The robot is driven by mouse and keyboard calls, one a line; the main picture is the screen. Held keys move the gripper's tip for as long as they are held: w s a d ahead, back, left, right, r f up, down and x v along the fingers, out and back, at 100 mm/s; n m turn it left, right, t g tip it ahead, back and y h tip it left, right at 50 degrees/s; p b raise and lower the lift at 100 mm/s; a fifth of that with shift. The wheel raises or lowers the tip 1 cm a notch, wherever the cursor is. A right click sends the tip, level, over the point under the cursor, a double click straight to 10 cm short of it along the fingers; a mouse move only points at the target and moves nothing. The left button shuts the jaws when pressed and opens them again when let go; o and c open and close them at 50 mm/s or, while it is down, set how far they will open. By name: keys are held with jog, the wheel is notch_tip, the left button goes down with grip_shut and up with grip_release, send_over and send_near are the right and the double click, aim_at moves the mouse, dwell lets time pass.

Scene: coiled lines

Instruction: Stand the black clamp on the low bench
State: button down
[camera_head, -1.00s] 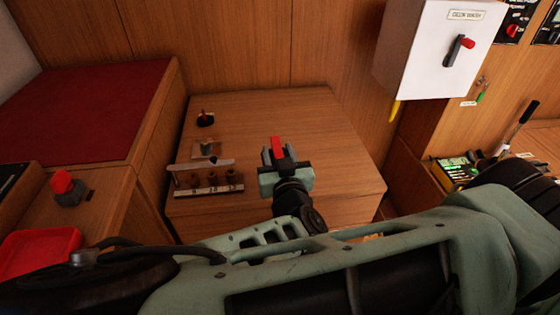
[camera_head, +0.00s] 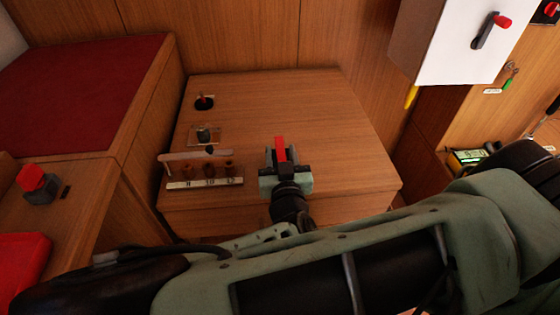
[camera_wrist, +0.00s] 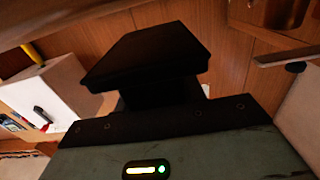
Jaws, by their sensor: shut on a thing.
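My gripper (camera_head: 284,167) is in the middle of the head view, shut on the black clamp. The clamp shows there mostly as an upright red bar (camera_head: 280,149) between dark jaw parts. In the wrist view a large black shape (camera_wrist: 150,55) stands beyond the gripper body; I cannot tell clamp from fingers in it. The low wooden bench (camera_head: 310,110) spreads behind and around the gripper in the head view. The gripper appears over its front part; the gap to the top is unclear.
A rack (camera_head: 203,182) with several holes, a small fitting on a plate (camera_head: 204,135) and a black-and-red piece (camera_head: 204,102) sit on the bench's left side. A white switch box (camera_head: 455,45) hangs at right. The bench's middle and right are clear.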

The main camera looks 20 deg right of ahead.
jog(key=shift+f, duration=1.2)
jog(key=c, duration=0.8)
grip_release()
jog(key=shift+f, duration=0.15)
jog(key=shift+c, duration=0.2)
